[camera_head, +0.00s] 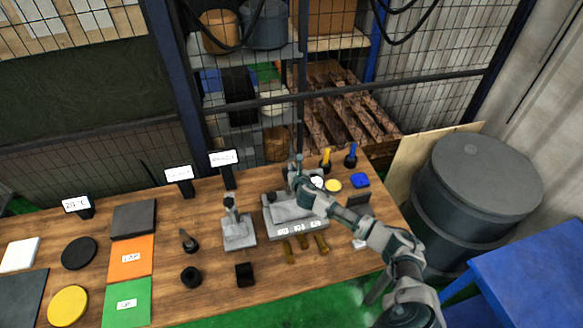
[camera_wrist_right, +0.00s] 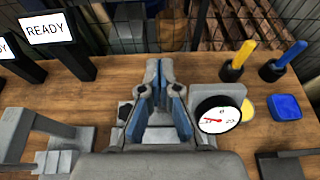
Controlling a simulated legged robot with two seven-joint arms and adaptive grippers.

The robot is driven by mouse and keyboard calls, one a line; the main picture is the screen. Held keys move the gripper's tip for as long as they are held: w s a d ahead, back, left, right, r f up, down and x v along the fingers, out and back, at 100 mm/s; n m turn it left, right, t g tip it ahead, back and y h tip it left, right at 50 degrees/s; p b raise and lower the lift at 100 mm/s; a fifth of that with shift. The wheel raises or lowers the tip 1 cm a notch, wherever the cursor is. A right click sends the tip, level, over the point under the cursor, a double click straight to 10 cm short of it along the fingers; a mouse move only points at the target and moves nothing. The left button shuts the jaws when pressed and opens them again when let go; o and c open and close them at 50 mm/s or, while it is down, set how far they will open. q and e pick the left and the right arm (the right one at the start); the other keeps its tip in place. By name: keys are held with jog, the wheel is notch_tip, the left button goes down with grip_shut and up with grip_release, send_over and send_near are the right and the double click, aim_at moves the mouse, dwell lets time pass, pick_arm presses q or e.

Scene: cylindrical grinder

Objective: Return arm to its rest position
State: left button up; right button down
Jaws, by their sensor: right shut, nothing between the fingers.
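My right arm reaches in from the lower right in the head view, over the wooden workbench (camera_head: 205,268). My right gripper (camera_head: 298,160) is above the back of the grey grinder fixture (camera_head: 292,212) and partly hides it. In the right wrist view the gripper's fingers (camera_wrist_right: 161,68) come together at their tips, with nothing between them. A dial gauge (camera_wrist_right: 220,114) with a white face is just right of the fingers. My left gripper is not in view.
A small grey stand (camera_head: 238,232) is left of the fixture. Yellow-handled (camera_head: 326,160) and blue-handled (camera_head: 350,156) tools stand at the back right. A sign reading READY (camera_wrist_right: 48,28) stands to the left. A wire fence (camera_head: 260,105) borders the bench; a large grey drum (camera_head: 475,200) stands right of it.

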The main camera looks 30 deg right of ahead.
jog(key=s+a+f+m+g+y, duration=0.1)
jog(key=s+a+f+m+g, duration=0.1)
jog(key=s+a+f+m, duration=0.55)
jog(key=s+a+f+m+g+y, duration=0.15)
jog(key=s+a+f+m, duration=0.25)
jog(key=s+a+m, duration=0.5)
jog(key=s+a+m+g, duration=0.1)
jog(key=s+m+g, duration=0.6)
jog(key=s+m, duration=1.45)
jog(key=s+f+n+b, duration=0.2)
jog(key=s+f+n, duration=0.2)
jog(key=f, duration=1.2)
jog(key=s+f+n+b, duration=0.25)
jog(key=s+f, duration=0.25)
jog(key=f, duration=1.1)
pick_arm(q)
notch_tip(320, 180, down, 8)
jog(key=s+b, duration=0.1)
jog(key=b, duration=0.2)
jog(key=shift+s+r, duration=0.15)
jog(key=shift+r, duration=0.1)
pick_arm(e)
jog(key=s+d+f+g, duration=0.2)
jog(key=s+d+f, duration=0.1)
jog(key=s+f, duration=1.4)
jog(key=shift+f+n+y, duration=0.35)
jog(key=shift+f, duration=0.25)
